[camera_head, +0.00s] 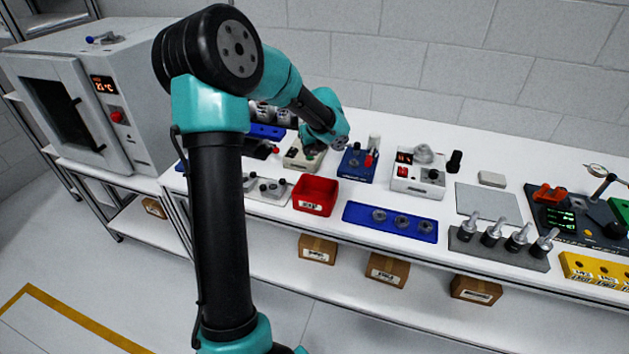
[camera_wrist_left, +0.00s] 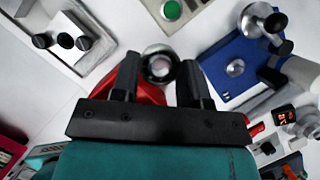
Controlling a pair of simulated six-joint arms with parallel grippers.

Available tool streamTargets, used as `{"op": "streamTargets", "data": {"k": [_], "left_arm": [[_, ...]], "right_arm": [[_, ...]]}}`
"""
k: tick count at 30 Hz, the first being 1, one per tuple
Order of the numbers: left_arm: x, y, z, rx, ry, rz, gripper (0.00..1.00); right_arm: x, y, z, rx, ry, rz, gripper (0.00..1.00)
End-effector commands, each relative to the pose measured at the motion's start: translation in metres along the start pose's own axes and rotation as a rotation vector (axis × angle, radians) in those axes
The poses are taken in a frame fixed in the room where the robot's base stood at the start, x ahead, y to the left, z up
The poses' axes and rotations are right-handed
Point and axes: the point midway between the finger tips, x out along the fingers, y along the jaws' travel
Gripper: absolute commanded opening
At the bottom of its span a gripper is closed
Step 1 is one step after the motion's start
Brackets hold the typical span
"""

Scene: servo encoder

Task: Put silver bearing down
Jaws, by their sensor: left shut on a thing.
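My left gripper (camera_head: 340,143) hangs over the bench in the head view, close to the blue fixture (camera_head: 357,176). In the left wrist view its two black fingers (camera_wrist_left: 160,78) are shut on the silver bearing (camera_wrist_left: 158,64), a shiny ring with a dark centre. The held bearing is not clear in the head view. The blue fixture (camera_wrist_left: 222,72) lies right of the fingers in the wrist view, with a silver disc on it. A blue tray (camera_head: 354,213) holds three silver ring-shaped parts on the bench. My right gripper is not in view.
A red bin (camera_head: 315,197) stands at the bench's front edge, partly behind the fingers in the wrist view. A white box with a green button (camera_head: 300,155) is left of the blue fixture. A white device (camera_head: 417,183) stands to its right.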

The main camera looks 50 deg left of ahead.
Motion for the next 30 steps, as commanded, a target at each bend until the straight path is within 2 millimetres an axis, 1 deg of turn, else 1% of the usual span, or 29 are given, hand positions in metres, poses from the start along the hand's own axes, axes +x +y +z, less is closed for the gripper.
{"op": "streamTargets", "data": {"k": [5, 10, 14, 20, 24, 27, 30], "left_arm": [[-0.008, 0.0, -0.029, -0.089, 0.0, 0.038, 0.17], [-0.018, 0.005, -0.067, -0.226, -0.001, 0.096, 0.17], [-0.028, 0.012, -0.099, -0.348, -0.001, 0.146, 0.17], [-0.043, 0.031, -0.152, -0.557, -0.001, 0.232, 0.17], [-0.055, 0.051, -0.189, -0.715, -0.002, 0.298, 0.17], [-0.063, 0.066, -0.212, -0.822, -0.002, 0.341, 0.17], [-0.069, 0.079, -0.228, -0.906, -0.002, 0.375, 0.17]], "right_arm": [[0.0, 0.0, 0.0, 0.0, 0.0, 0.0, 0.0], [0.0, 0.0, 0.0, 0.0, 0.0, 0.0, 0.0], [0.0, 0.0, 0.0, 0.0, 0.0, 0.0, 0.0], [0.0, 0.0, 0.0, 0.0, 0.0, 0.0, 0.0], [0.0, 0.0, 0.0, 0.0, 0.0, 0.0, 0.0], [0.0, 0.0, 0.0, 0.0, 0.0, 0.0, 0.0], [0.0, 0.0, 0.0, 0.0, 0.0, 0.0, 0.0]]}}
